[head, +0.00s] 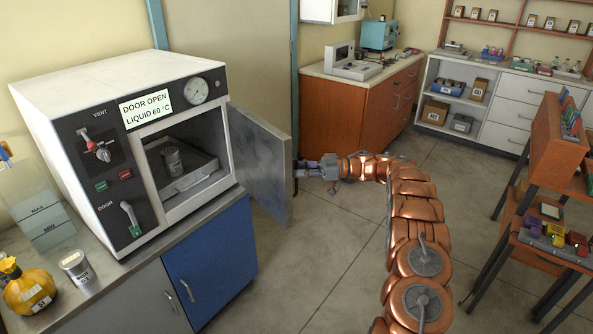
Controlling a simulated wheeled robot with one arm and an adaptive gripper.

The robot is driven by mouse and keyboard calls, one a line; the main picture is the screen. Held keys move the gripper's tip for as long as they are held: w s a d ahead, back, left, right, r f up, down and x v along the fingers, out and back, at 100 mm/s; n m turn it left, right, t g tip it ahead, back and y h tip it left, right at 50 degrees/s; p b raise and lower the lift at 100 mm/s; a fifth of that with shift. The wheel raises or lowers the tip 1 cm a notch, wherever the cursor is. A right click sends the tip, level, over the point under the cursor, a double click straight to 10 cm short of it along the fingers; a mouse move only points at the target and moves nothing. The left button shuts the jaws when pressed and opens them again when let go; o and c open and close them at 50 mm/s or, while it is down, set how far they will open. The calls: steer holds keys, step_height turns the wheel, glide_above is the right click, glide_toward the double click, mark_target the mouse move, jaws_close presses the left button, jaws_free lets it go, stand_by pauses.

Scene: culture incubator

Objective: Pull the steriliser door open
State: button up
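The steriliser (130,85) is a white box with a dark front panel on the bench at the left. Its door (259,160) stands wide open, swung out to the right. The display (146,107) reads "DOOR OPEN" and "LIQUID 60 °C". Inside the open chamber, a small labelled container (172,158) stands on a tray (196,177). My gripper (299,170) is at the outer side of the door, near its free edge. It is small here, and I cannot tell whether its fingers are open, shut or touching the door.
A DOOR lever (129,214) and a VENT knob (104,155) are on the panel. Shelving (549,181) stands at the right. The middle floor is clear.

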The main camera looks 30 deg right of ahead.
steer(key=v, duration=0.6)
steer(key=shift+s+d, duration=0.15)
steer(key=shift+d, duration=0.15)
